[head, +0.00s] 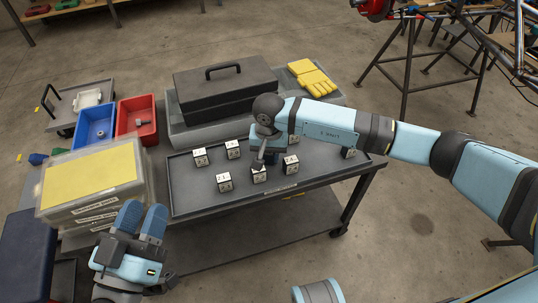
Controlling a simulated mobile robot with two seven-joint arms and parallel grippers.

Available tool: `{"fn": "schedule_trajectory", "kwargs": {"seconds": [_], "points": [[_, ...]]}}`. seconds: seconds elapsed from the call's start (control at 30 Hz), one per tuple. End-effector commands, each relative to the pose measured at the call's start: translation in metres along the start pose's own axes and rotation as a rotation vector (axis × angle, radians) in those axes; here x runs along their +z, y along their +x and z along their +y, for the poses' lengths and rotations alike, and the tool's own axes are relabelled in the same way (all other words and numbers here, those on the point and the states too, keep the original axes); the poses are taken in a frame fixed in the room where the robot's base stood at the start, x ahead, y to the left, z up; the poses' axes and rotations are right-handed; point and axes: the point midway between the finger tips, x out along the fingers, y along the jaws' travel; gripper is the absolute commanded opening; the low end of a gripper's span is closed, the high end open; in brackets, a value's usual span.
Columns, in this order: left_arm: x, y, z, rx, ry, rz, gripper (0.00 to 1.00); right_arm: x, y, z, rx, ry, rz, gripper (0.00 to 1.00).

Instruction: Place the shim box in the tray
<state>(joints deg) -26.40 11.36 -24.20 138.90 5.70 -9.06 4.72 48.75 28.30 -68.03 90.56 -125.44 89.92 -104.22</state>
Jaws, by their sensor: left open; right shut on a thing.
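Several small dark boxes with white labelled tops stand on the grey tray (196,206), the rimmed top of a cart. My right gripper (262,162) points down over the tray and is shut on one small box (259,176), which I take as the shim box; its label is too small to read. The fingers partly hide it, and I cannot tell whether it touches the tray. Other boxes stand nearby, one to the left (224,182) and one to the right (291,164). My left gripper (142,221) is open and empty, left of the tray's front corner.
A black toolbox (225,85) and yellow gloves (313,78) lie behind the tray. Blue (96,126) and red (136,119) bins and a stacked clear case with a yellow top (90,180) stand to the left. The tray's front left is bare.

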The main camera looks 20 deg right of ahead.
Motion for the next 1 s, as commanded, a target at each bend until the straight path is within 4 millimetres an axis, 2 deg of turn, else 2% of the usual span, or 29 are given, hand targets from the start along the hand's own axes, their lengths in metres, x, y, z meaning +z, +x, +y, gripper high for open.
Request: {"fn": "schedule_trajectory", "kwargs": {"seconds": [0.2,0.37,0.4,0.47,0.5,0.83,1.0], "points": [[-0.003,0.001,0.002,0.006,-0.002,0.008,0.43,-0.001,-0.001,0.000,-0.001,0.000,0.001,0.05],[0.002,0.000,0.001,0.005,-0.005,-0.004,0.43,-0.001,0.003,0.000,-0.001,0.000,0.001,0.05],[0.001,0.000,0.001,0.004,-0.005,-0.007,0.43,-0.001,0.002,0.000,-0.001,0.000,0.001,0.39],[0.001,0.000,0.001,0.004,-0.004,-0.007,0.43,-0.001,0.002,0.000,-0.001,0.000,0.001,0.52],[0.001,0.000,0.001,0.003,-0.004,-0.007,0.43,-0.001,0.002,0.000,-0.001,0.000,0.001,0.55],[-0.005,0.001,0.001,0.001,0.001,0.000,0.43,0.000,-0.004,0.000,-0.001,0.000,0.001,0.55],[-0.008,0.001,-0.001,-0.008,0.013,-0.016,0.43,-0.002,-0.033,0.000,-0.001,-0.002,0.005,0.55]]}}
